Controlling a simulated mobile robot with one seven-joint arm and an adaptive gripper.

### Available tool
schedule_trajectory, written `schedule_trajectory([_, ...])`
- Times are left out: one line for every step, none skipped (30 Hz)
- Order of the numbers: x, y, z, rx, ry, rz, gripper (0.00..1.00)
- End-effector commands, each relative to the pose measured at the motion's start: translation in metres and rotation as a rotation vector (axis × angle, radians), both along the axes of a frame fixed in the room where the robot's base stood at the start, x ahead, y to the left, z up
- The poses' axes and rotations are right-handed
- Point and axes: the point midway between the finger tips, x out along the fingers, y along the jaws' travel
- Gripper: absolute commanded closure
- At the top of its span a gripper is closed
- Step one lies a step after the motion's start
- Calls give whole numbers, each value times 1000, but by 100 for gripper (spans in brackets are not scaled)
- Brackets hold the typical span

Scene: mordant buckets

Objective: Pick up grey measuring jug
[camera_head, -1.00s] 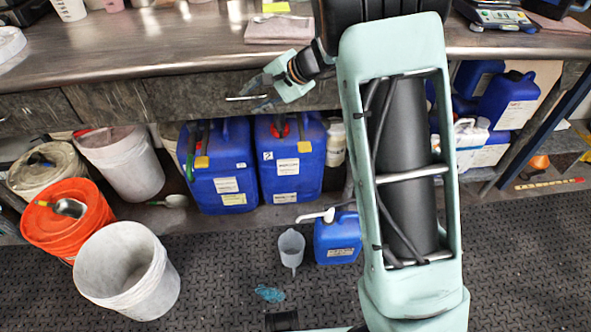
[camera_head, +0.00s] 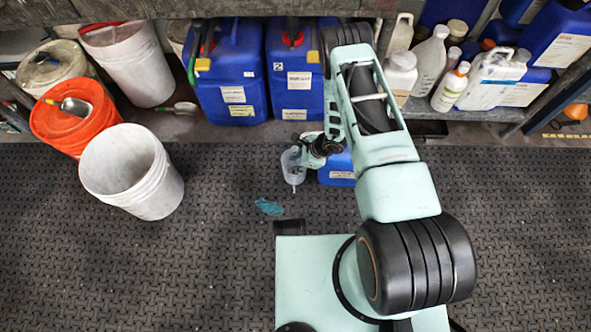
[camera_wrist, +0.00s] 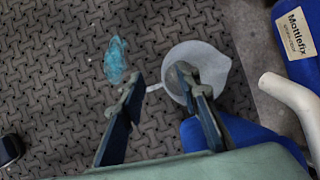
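The grey measuring jug (camera_head: 291,172) stands on the dark mat just left of a small blue container (camera_head: 340,172). In the wrist view the jug (camera_wrist: 211,60) is seen from above, with its thin handle pointing left. My gripper (camera_wrist: 160,82) is open. Its right finger overlaps the jug's mouth, and its left finger is apart from the jug on the handle side; the handle shows between them. I cannot tell whether the right finger is inside the jug or above it. In the head view my gripper (camera_head: 308,157) is at the jug's upper right, partly covering it.
A blue crumpled item (camera_head: 268,206) lies on the mat near the jug. A white bucket (camera_head: 131,172) and an orange bucket (camera_head: 75,118) stand at left. Large blue canisters (camera_head: 228,75) and white bottles (camera_head: 430,62) line the area under the bench. The foreground mat is mostly clear.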

Motion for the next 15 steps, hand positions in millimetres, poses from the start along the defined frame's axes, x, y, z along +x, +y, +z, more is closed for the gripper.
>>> schedule_trajectory([-17,-13,-21,-17,31,-32,70])
schedule_trajectory([-23,-19,-29,-24,44,-49,70])
schedule_trajectory([-32,-25,-38,-33,60,-67,70])
schedule_trajectory([-37,-29,-44,-39,70,-80,70])
schedule_trajectory([-42,-32,-49,-45,79,-90,70])
schedule_trajectory([-47,-35,-54,-50,87,-99,70])
schedule_trajectory([-50,-37,-57,-53,92,-104,70])
schedule_trajectory([-51,-38,-61,-55,95,-108,70])
schedule_trajectory([-52,-37,-66,-56,98,-111,70])
schedule_trajectory([-53,-36,-70,-57,99,-112,70])
schedule_trajectory([-52,-35,-75,-57,99,-112,70])
schedule_trajectory([-51,-32,-82,-57,98,-111,70])
schedule_trajectory([-50,-31,-87,-57,98,-111,70])
schedule_trajectory([-49,-29,-91,-57,98,-110,70])
schedule_trajectory([-49,-26,-97,-57,98,-110,70])
